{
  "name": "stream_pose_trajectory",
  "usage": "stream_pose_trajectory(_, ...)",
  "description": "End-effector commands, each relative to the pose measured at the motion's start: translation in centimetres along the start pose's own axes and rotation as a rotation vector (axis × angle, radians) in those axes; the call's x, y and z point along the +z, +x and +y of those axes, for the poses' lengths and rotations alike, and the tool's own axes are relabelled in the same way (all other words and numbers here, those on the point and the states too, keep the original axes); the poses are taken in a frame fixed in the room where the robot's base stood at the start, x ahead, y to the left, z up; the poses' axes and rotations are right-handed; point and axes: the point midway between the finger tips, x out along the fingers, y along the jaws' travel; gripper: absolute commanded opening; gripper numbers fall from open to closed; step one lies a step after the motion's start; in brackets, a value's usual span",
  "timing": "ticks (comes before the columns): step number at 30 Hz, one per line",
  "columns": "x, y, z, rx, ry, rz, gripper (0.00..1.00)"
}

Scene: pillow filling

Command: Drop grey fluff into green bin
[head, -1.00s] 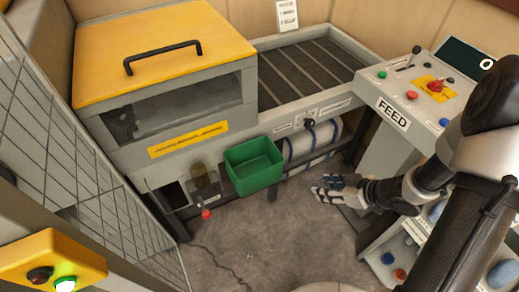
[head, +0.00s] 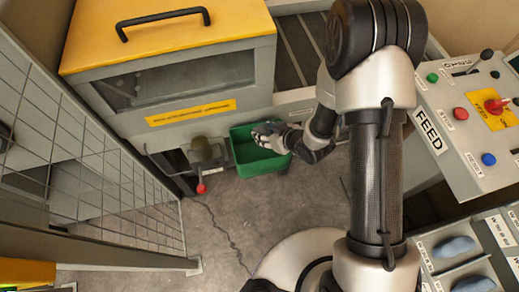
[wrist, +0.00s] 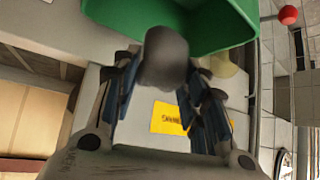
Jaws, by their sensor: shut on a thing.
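The green bin (head: 264,167) is an open-topped box at the front of the yellow-topped machine. My gripper (head: 267,135) is over the bin's opening in the head view. In the wrist view my gripper (wrist: 164,80) is shut on a rounded lump of grey fluff (wrist: 165,55), held between the blue-padded fingers. The green bin's wall and rim (wrist: 222,25) show just beyond the fluff, at the top of the wrist view. The fluff cannot be told apart from the gripper in the head view. The bin's inside is partly hidden by my gripper.
The machine (head: 180,70) with a black handle stands behind the bin. A red-knobbed lever (head: 202,188) is left of the bin. A wire mesh fence (head: 90,150) is at left. The FEED panel (head: 470,125) is at right. The cracked floor in front is clear.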

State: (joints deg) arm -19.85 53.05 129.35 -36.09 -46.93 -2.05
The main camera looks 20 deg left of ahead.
Motion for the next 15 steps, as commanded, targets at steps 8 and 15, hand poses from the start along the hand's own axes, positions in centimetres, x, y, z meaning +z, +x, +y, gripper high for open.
stream_pose_trajectory(8,2.1,2.0,0.0,0.000,0.001,-0.001,0.20)
stream_pose_trajectory(15,3.9,3.8,0.1,0.000,0.002,-0.001,0.20)
